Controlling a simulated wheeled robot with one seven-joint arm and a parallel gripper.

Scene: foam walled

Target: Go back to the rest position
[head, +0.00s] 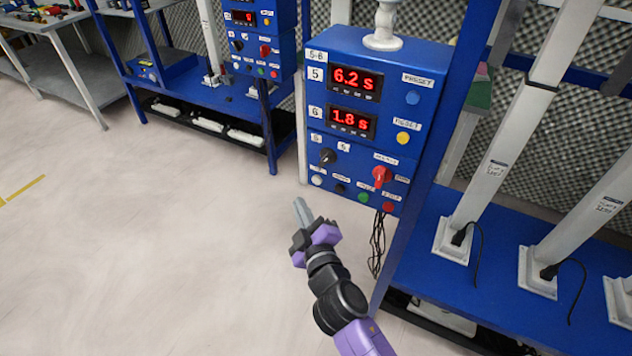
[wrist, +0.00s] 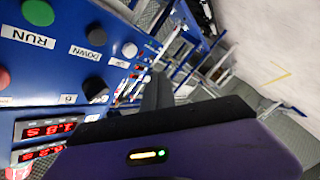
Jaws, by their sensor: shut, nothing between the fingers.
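My gripper (head: 302,212) is in the middle of the head view, at the end of my purple and black arm. Its grey fingers are together with nothing between them. It is in front of and to the lower left of a blue control box (head: 318,90), apart from it in the picture. The box has two red displays reading 6.2 s and 1.8 s, a red knob (head: 381,177), a black knob (head: 327,156) and several coloured buttons. In the wrist view my gripper (wrist: 158,85) points past the box's panel (wrist: 75,75), which shows sideways at the left.
A blue bench (head: 500,280) with white posts stands at the right. Loose black cables (head: 377,245) hang below the control box. Another blue station (head: 200,90) stands at the back left, beside a table (head: 45,25) with small items. The pale floor (head: 130,240) at the left is clear.

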